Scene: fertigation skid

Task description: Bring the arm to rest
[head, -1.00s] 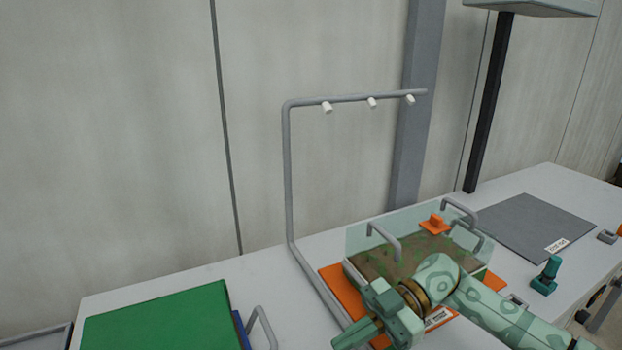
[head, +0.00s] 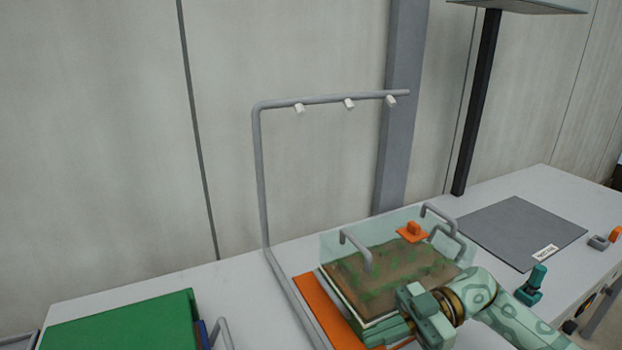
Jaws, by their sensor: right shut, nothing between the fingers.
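My right gripper (head: 390,334) shows at the bottom of the head view, low in front of the soil tray (head: 385,272). Its fingers are shut with nothing between them. My right arm comes in from the lower right and hides the tray's front right part. I cannot tell whether the gripper touches the tray. My left gripper is not in view.
The tray, with a clear cover and grey handles, sits on an orange mat (head: 327,306) under a grey pipe frame (head: 262,185) with white nozzles. A green panel (head: 125,325) is at left. A grey mat (head: 522,230) and a teal-handled item (head: 533,284) are at right.

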